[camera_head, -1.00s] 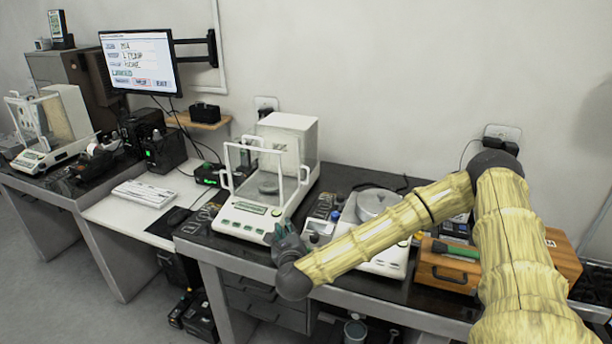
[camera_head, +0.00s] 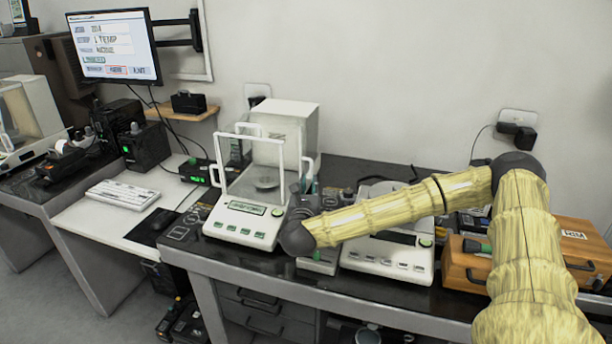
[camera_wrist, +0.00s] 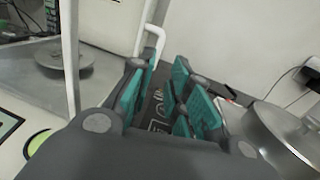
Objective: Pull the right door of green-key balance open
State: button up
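The green-key balance (camera_head: 240,222) is white, with green keys on its front and a glass draft shield around a round pan (camera_head: 266,183). My gripper (camera_head: 309,190) is at its right side, close to the right door. In the wrist view my gripper (camera_wrist: 163,80) has its teal-padded fingers apart, with nothing held between them. The white right door handle (camera_wrist: 149,38) shows just beyond the fingertips, nearer the left finger; contact cannot be told. The pan (camera_wrist: 63,55) shows behind the glass at left. The right door appears shut, partly hidden by my gripper in the head view.
A second balance (camera_head: 385,262) with a round metal pan stands to the right, under my forearm; its pan (camera_wrist: 285,135) is close to my gripper's right. An orange wooden box (camera_head: 575,250) is farther right. A keyboard (camera_head: 124,194) and monitor (camera_head: 113,47) are at left.

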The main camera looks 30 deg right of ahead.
aim_at(311, 170)
jog(key=x, duration=0.3)
jog(key=p+x, duration=0.1)
jog(key=x, duration=0.3)
jog(key=p+x, duration=0.1)
jog(key=x, duration=0.3)
jog(key=shift+w+f, duration=0.15)
jog(key=shift+f, duration=0.2)
jog(key=shift+c, duration=0.4)
grip_shut()
